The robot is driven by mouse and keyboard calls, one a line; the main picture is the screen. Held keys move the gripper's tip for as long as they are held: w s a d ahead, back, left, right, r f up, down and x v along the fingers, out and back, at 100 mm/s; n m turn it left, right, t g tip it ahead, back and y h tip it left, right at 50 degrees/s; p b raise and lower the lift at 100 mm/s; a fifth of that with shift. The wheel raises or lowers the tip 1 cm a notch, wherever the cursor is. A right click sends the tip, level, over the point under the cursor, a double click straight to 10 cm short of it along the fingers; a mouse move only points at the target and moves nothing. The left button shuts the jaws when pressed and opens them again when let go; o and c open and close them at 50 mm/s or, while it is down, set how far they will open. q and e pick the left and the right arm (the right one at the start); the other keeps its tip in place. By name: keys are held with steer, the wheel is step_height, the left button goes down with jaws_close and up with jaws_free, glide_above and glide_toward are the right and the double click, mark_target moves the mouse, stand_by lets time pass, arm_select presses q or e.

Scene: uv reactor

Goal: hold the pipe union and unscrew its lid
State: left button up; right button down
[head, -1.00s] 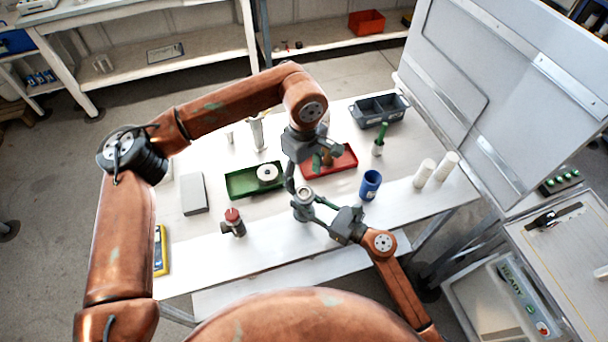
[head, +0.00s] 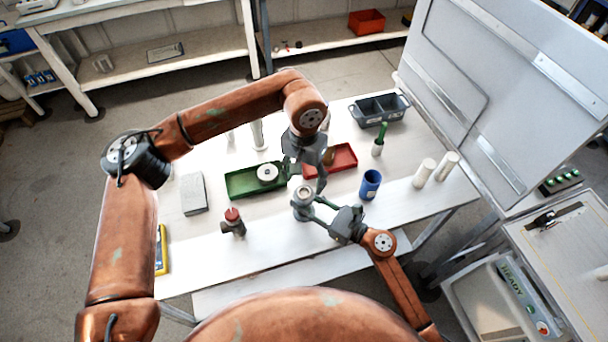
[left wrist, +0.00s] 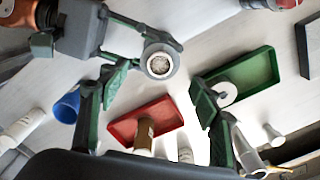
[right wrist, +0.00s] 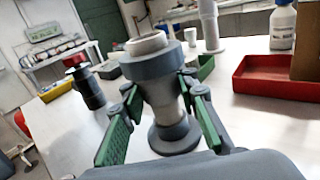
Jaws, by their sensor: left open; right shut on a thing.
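The pipe union (right wrist: 168,100) is a grey upright fitting with a flared foot, standing on the white table. Its wide grey lid (right wrist: 150,64) is on top, with a pale ring inside it. My right gripper (right wrist: 161,92) is shut on the union's body below the lid; in the head view (head: 318,207) it comes in from the right. My left gripper (head: 308,170) is open, pointing down, above and just behind the union. In the left wrist view, the lid (left wrist: 160,61) shows beyond and between the open green-padded fingers (left wrist: 158,90), apart from them.
A green tray (head: 242,190) with a white ring and a red tray (head: 345,166) lie behind the union. A blue cup (head: 370,185) stands right of it, a red-topped fitting (head: 233,223) left. White cylinders (head: 436,170) stand farther right. The table front is clear.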

mark_target(304, 192)
arm_select(q)
steer(key=shift+f, duration=3.15)
steer(key=shift+c, duration=0.4)
